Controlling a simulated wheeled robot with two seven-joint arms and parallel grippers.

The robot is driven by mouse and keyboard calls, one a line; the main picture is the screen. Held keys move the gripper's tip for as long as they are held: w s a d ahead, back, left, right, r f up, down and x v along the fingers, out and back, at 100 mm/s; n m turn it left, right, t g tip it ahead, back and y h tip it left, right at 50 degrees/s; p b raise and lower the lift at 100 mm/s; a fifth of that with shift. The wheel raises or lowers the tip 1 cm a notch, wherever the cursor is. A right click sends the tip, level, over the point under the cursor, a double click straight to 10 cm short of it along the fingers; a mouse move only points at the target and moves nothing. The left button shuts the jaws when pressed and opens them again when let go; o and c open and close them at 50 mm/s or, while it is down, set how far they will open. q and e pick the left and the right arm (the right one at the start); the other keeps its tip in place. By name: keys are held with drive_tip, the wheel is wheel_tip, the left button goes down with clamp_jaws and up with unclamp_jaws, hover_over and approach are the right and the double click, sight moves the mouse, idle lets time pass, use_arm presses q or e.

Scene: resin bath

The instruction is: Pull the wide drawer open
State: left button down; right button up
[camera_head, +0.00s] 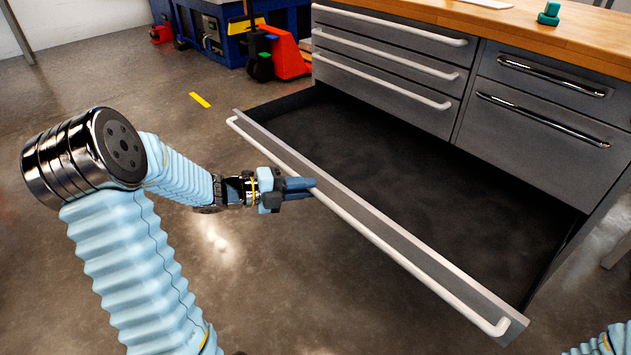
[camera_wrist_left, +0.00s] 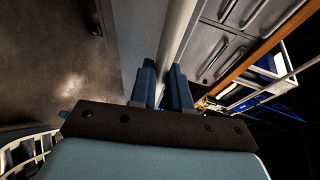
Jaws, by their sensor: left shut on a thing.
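The wide drawer (camera_head: 390,180) at the bottom of the grey cabinet stands far out, and its dark inside looks empty. A long white bar handle (camera_head: 400,258) runs along its front. My left gripper (camera_head: 313,187) is at the handle, left of its middle, with its blue fingers shut on the bar. In the left wrist view the two blue fingers (camera_wrist_left: 161,88) stand on either side of the pale handle bar (camera_wrist_left: 178,40). Only a bit of my right arm shows at the lower right of the head view, and its gripper is out of frame.
Above the drawer are several shut drawers with white handles (camera_head: 385,82) and, to the right, drawers with chrome handles (camera_head: 540,118). A wooden worktop (camera_head: 560,40) lies on top. A red pallet jack (camera_head: 290,52) stands behind.

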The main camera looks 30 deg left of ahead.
use_arm(q)
drive_tip(key=shift+s+a, duration=0.15)
drive_tip(key=shift+s, duration=0.05)
drive_tip(key=c, duration=1.1)
unclamp_jaws()
drive_tip(key=p+v, duration=0.2)
drive_tip(key=v, duration=1.1)
drive_tip(key=shift+s+a, duration=0.25)
drive_tip(key=shift+r, duration=0.15)
